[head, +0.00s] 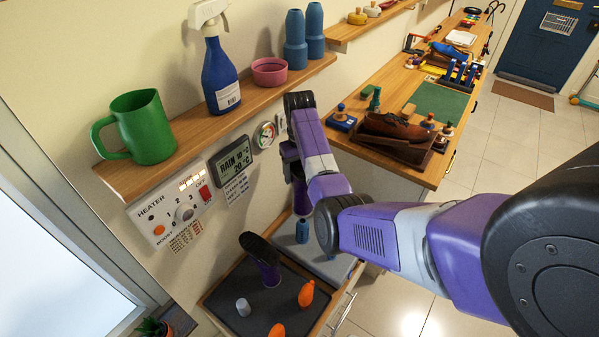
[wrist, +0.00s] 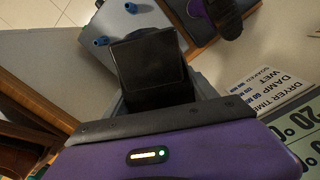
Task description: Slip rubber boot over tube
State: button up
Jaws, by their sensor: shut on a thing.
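My gripper (head: 293,165), mostly behind my arm in the head view, is shut on a dark-soled thing that looks like a rubber boot (wrist: 148,55). Its purple part (head: 301,198) points down in the head view, above a short blue tube (head: 302,231). A second blue tube (head: 331,257) stands nearby on the same light grey board (head: 318,262). The wrist view shows two blue tubes (wrist: 102,41) (wrist: 131,8), apart from the held thing. Another purple boot (head: 262,258) stands sole up on the dark tray; it also shows in the wrist view (wrist: 228,18).
The dark tray (head: 232,290) also holds a grey cup-shaped piece (head: 243,307) and orange pieces (head: 306,294). A wall shelf (head: 190,135) above carries a green mug (head: 140,127) and a spray bottle (head: 221,75). A cluttered workbench (head: 400,170) stands at right.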

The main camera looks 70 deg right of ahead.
notch_tip(320, 180, down, 6)
jog(key=b, duration=0.3)
jog(key=shift+r, duration=0.15)
jog(key=shift+p, duration=0.6)
dwell(1.8)
